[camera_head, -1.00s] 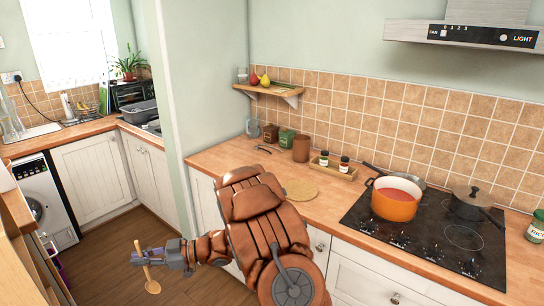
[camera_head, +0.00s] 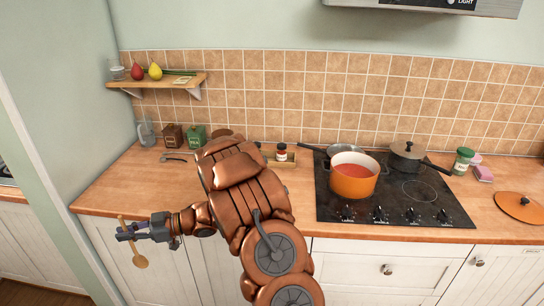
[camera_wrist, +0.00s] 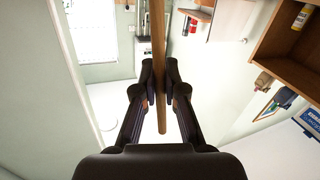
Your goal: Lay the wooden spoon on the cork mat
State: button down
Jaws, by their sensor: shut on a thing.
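My gripper (camera_head: 130,231) is shut on the wooden spoon (camera_head: 140,261) by its handle. The spoon hangs with its bowl down, in front of the white cabinet doors and below the counter top, left of my arm. In the wrist view the spoon's handle (camera_wrist: 158,40) runs between the two dark fingers (camera_wrist: 161,92). The cork mat does not show in either view now; my arm covers the part of the counter around the spice tray.
The counter (camera_head: 105,190) is bare at its left end. An orange pot (camera_head: 352,182) of red soup and a dark lidded pot (camera_head: 406,160) stand on the hob (camera_head: 400,208). An orange lid (camera_head: 520,206) lies at the right. Canisters (camera_head: 195,137) line the back.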

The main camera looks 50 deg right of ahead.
jog(key=w+d+r+m+t+h+b, duration=0.1)
jog(key=w+d+m+t+h+b, duration=0.15)
jog(key=d+m+h, duration=0.75)
jog(key=w+d+r+m+t+y+b, duration=0.15)
jog(key=d+m+t, duration=0.3)
jog(key=d, duration=1.05)
jog(key=s+d+f+m+h+b, duration=0.1)
jog(key=s+d+m+h, duration=0.3)
jog(key=d+m, duration=0.3)
jog(key=s+d+m+h+b, duration=0.1)
jog(key=s+d+m+h, duration=0.25)
jog(key=d, duration=0.65)
jog(key=s+d+f+m+h+b, duration=0.1)
jog(key=s+d+m+h, duration=0.25)
jog(key=d+m, duration=0.35)
jog(key=shift+n+g+h, duration=0.35)
jog(key=shift+n+g, duration=0.05)
jog(key=shift+w+d+f+b, duration=0.1)
jog(key=shift+d+f+b, duration=0.1)
jog(key=shift+f+b, duration=1.15)
jog(key=shift+w+d+f+b, duration=0.15)
jog(key=shift+f+b, duration=0.6)
jog(key=shift+f, duration=1.1)
jog(key=c, duration=1.2)
grip_release()
jog(key=shift+o, duration=0.2)
